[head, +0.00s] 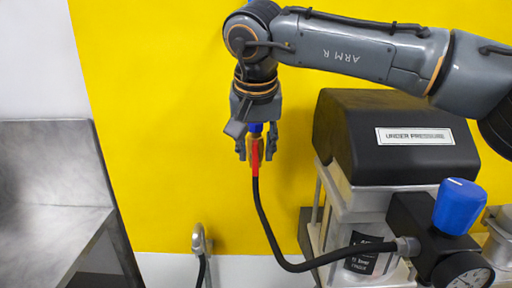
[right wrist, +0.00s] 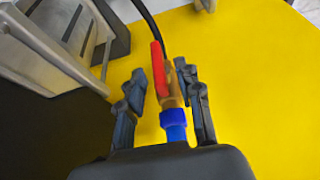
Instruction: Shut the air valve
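The air valve has a brass body (right wrist: 173,92), a red lever (head: 255,158) and a blue fitting (right wrist: 173,122). The lever lies roughly in line with the valve body and the black hose (head: 265,222) below it. My right gripper (head: 256,152) points down at the valve, one finger on each side. In the right wrist view, my right gripper (right wrist: 163,92) is open. The left finger stands clear of the lever; the right finger is close to the brass body, and I cannot tell whether it touches. My left gripper is not in view.
A black-topped machine labelled "UNDER PRESSURE" (head: 392,135) stands at right. A blue knob (head: 460,206) and a gauge (head: 464,272) are in front of it, where the hose ends. A metal hook (head: 200,240) is low on the wall. A steel sink or bench (head: 50,165) is at left.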

